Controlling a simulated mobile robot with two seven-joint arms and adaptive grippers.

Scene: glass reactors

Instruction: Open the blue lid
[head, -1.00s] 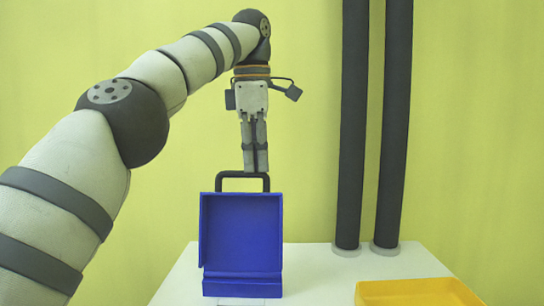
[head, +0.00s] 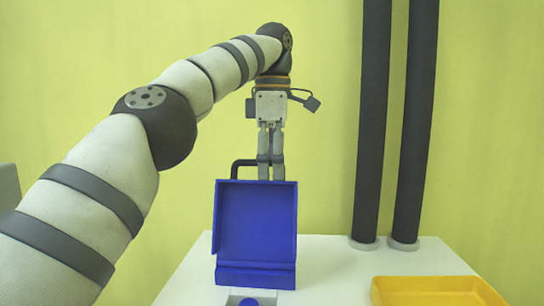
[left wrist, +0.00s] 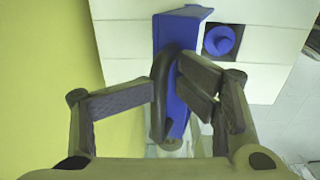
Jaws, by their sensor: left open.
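The blue lid (head: 256,225) stands about upright on the white table, with its inner face toward me in the head view. In the left wrist view the lid (left wrist: 190,20) shows edge-on. Its black handle (head: 236,168) is at the top edge and is partly hidden by the fingers and the lid. My left gripper (head: 270,178) points down at the lid's top edge. In the left wrist view the gripper (left wrist: 168,85) is open, with the handle (left wrist: 160,95) between its fingers; contact cannot be told. My right gripper is not in view.
A round blue knob (head: 248,302) sits in a recess in front of the lid; it also shows in the left wrist view (left wrist: 220,40). A yellow tray (head: 435,292) is on the right of the white table (head: 330,262). Two dark vertical pipes (head: 370,130) rise behind it.

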